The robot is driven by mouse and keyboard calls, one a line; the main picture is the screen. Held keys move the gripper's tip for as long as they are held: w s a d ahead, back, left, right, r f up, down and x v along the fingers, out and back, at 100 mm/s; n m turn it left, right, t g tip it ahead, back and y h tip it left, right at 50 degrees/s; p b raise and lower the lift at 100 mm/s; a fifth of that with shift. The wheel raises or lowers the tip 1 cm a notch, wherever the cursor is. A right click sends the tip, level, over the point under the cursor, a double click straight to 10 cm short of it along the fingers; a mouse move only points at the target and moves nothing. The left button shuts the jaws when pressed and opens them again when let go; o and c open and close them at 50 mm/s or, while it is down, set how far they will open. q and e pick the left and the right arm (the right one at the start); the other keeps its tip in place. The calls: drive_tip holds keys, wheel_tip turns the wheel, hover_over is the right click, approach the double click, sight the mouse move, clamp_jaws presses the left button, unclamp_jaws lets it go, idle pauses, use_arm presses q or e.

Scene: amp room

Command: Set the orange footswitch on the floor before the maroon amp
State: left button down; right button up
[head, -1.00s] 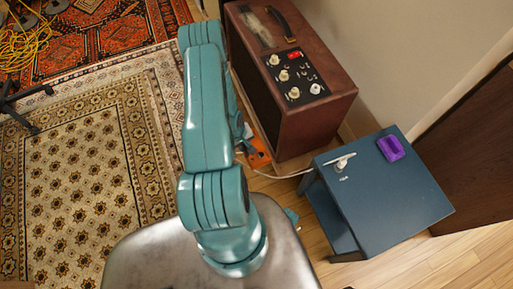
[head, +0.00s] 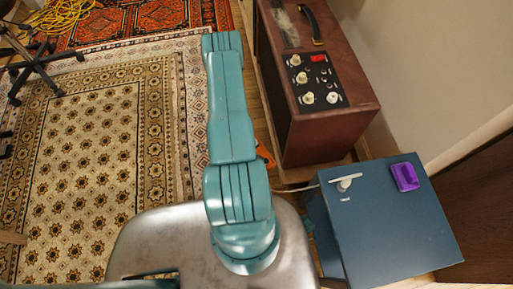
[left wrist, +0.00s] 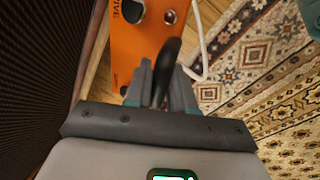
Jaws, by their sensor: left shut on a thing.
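The orange footswitch (left wrist: 135,42) shows in the left wrist view with a dark knob and a silver button on top. My left gripper (left wrist: 160,82) is shut on a black curved piece at its near edge. In the head view only an orange sliver of the footswitch (head: 264,153) shows beside my teal arm, which hides the gripper. The maroon amp (head: 335,130) stands upright just right of it, with knobs and a red switch on top. Its dark grille (left wrist: 40,60) fills the left of the wrist view. I cannot tell whether the footswitch touches the floor. My right gripper is not in view.
A blue cabinet (head: 385,230) with a purple object (head: 405,176) on it stands near the amp. A white cable (head: 292,189) runs from there toward the amp. A patterned rug (head: 85,170) lies left. A black stand base (head: 35,65) and yellow cable (head: 65,14) are at upper left.

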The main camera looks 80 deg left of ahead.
use_arm(q)
drive_tip(key=s+b+x, duration=0.1)
drive_tip(key=b+x, duration=0.1)
drive_tip(key=x, duration=0.4)
drive_tip(key=s+d+b+x, duration=0.1)
drive_tip(key=b+x, duration=0.2)
drive_tip(key=x, duration=0.3)
drive_tip(key=s+f+b+x, duration=0.1)
drive_tip(key=b+x, duration=0.1)
drive_tip(key=x, duration=0.4)
drive_tip(key=shift+s+d+f+b, duration=0.15)
drive_tip(key=shift+s+d+b, duration=0.15)
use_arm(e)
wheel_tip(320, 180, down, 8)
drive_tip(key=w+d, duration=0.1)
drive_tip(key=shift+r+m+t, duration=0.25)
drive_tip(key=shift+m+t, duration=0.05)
use_arm(q)
drive_tip(key=c, duration=1)
unclamp_jaws()
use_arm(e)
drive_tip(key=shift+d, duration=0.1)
use_arm(q)
drive_tip(key=shift+o, duration=0.2)
